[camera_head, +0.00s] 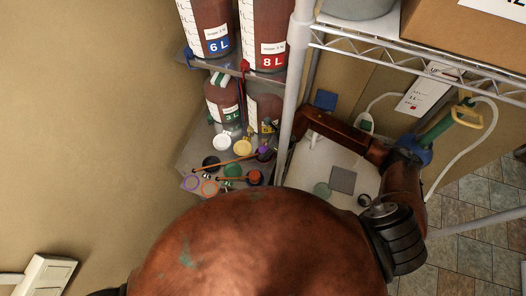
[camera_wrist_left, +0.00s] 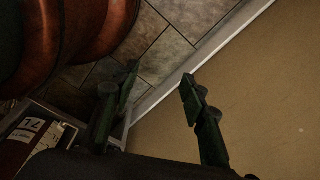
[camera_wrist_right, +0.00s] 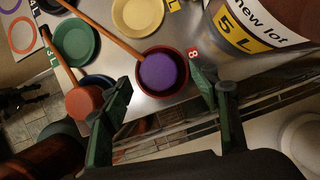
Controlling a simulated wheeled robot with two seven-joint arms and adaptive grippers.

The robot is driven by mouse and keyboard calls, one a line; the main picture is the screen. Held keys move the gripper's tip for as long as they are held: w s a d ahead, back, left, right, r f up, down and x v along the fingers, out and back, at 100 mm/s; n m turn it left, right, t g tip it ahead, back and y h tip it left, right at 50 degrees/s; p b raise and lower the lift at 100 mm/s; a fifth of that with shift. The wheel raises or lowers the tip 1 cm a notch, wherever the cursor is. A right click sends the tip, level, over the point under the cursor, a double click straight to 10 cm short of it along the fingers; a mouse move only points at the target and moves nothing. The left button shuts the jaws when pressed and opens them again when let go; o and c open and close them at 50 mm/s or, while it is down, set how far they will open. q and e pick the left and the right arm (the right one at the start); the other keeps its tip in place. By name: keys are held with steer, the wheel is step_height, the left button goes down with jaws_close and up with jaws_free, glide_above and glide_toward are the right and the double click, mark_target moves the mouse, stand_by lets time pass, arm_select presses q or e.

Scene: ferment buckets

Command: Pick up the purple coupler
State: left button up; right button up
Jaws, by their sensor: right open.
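The purple coupler (camera_wrist_right: 163,72) appears in the right wrist view as a round purple piece inside a dark red cup (camera_wrist_right: 144,84). In the head view a small purple piece (camera_head: 263,149) shows near the shelf's right side, close to the post. My right gripper (camera_wrist_right: 160,86) is open, with its fingertips on either side of the cup in that view; contact is not clear. In the head view it is small and partly hidden near the post. My left gripper (camera_wrist_left: 158,75) is open and empty, over the floor beside a wall.
A 5 L bottle (camera_wrist_right: 245,30) stands close on the right. A white rack post (camera_head: 293,85) and brown bottles (camera_head: 224,105) crowd the shelf.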

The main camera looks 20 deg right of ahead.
mark_target(264, 150)
steer(key=shift+p+x, duration=0.45)
steer(key=shift+x, duration=1.35)
steer(key=shift+w+a, duration=0.1)
steer(key=shift+a, duration=0.05)
steer(key=shift+c, duration=0.6)
steer(key=shift+r, duration=0.1)
steer(key=c, duration=1.3)
steer(key=shift+c, duration=0.2)
